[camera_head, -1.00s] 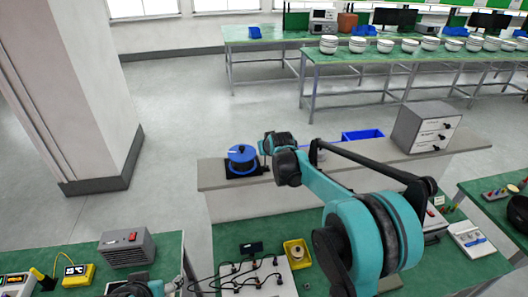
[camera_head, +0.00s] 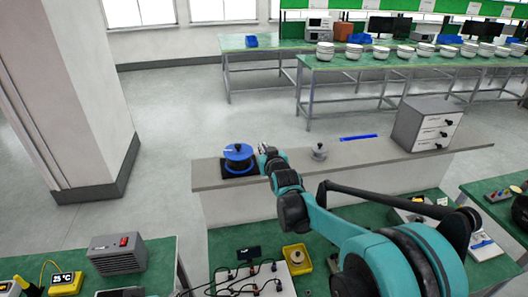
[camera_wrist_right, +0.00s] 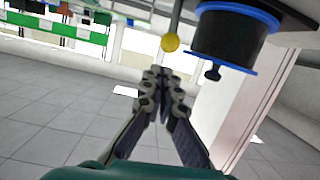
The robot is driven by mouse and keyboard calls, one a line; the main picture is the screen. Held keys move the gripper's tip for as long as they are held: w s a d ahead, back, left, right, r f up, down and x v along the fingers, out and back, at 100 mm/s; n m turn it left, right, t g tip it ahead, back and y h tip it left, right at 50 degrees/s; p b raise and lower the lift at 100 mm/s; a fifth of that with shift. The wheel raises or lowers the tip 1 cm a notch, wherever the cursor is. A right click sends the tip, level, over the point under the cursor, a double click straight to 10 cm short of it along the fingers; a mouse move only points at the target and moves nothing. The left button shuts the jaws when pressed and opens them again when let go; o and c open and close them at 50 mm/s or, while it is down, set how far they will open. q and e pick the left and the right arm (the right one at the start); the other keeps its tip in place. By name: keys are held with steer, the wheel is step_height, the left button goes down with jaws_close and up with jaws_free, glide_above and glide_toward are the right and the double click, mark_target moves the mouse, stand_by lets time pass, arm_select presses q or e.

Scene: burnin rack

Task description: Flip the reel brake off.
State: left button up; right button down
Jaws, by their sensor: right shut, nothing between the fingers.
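The blue reel (camera_head: 239,153) stands on a dark base at the left end of the grey counter. In the right wrist view the reel (camera_wrist_right: 232,38) appears upside down at the upper right. A thin lever with a yellow ball end (camera_wrist_right: 170,43) shows beside it; in the head view the lever cannot be made out. My right gripper (camera_head: 264,149) is just right of the reel. In the wrist view its fingers (camera_wrist_right: 162,74) are together and empty, with the tips just below the yellow ball in the picture, apart from it. My left gripper is not in view.
A grey drawer cabinet (camera_head: 427,125) stands at the counter's right end. A small grey knobbed object (camera_head: 319,151) sits mid-counter. A blue strip (camera_head: 358,137) shows at the back edge. A yellow tray (camera_head: 297,258) and a cabled board lie on the green bench below.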

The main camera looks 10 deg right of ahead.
steer(key=r, duration=0.1)
steer(key=r+p, duration=0.1)
steer(key=shift+w+a+r, duration=0.1)
steer(key=shift+w+r, duration=0.2)
steer(key=shift+w, duration=0.05)
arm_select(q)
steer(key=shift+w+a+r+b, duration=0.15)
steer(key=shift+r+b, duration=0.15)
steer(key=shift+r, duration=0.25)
arm_select(e)
steer(key=f+v, duration=0.2)
steer(key=v, duration=0.7)
steer(key=shift+s+r, duration=0.4)
steer(key=shift+s, duration=0.05)
arm_select(q)
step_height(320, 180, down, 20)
steer(key=b, duration=2)
arm_select(e)
steer(key=s+f+m+g, duration=0.1)
steer(key=s+f+g, duration=0.7)
steer(key=s+f, duration=2.2)
step_height(320, 180, down, 3)
steer(key=shift+s+d+f, duration=0.15)
steer(key=shift+d, duration=0.35)
